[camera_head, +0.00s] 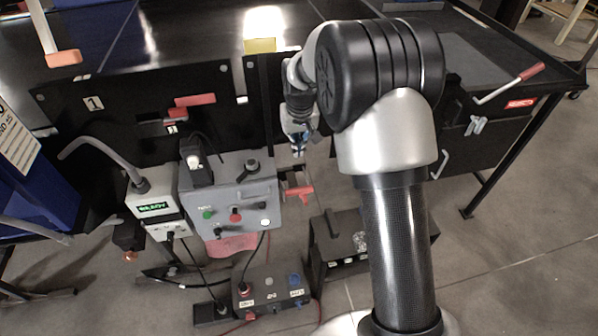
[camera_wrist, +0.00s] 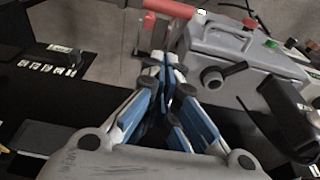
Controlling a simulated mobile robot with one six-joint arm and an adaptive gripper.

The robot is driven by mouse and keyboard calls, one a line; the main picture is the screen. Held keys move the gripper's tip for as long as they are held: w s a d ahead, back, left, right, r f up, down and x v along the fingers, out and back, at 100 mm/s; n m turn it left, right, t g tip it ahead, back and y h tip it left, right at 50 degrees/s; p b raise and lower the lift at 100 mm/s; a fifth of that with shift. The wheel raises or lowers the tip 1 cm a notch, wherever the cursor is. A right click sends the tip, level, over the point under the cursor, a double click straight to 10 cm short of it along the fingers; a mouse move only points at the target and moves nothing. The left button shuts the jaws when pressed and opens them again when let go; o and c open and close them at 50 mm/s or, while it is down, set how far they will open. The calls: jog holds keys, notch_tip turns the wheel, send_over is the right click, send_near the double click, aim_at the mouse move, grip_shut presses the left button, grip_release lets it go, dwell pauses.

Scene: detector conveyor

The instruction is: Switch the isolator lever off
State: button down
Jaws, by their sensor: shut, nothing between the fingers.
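A red-handled lever (camera_head: 298,191) sits at the right side of the grey control box, just below my gripper in the head view. A red bar (camera_wrist: 168,8), apparently the same lever, shows at the top of the wrist view beyond the fingertips. Another red handle (camera_head: 194,100) is on the black panel near the "1" label. No readable label shows which is the isolator lever. My gripper (camera_head: 298,150) points down in front of the panel, its blue-and-white fingers together and empty. In the wrist view its fingertips (camera_wrist: 163,62) appear apart from the red bar.
The grey control box (camera_head: 231,190) has buttons and knobs. A white "READY" device (camera_head: 153,205) stands left of it. A smaller grey box (camera_head: 270,288) and a black case (camera_head: 345,240) are below. A red-gripped crank (camera_head: 508,83) is at the right. Cables hang between the boxes.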

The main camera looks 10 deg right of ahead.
notch_tip(320, 180, down, 13)
jog(key=b, duration=0.1)
jog(key=shift+b, duration=0.35)
jog(key=shift+s+f, duration=0.15)
jog(key=shift+f, duration=0.05)
dwell(0.4)
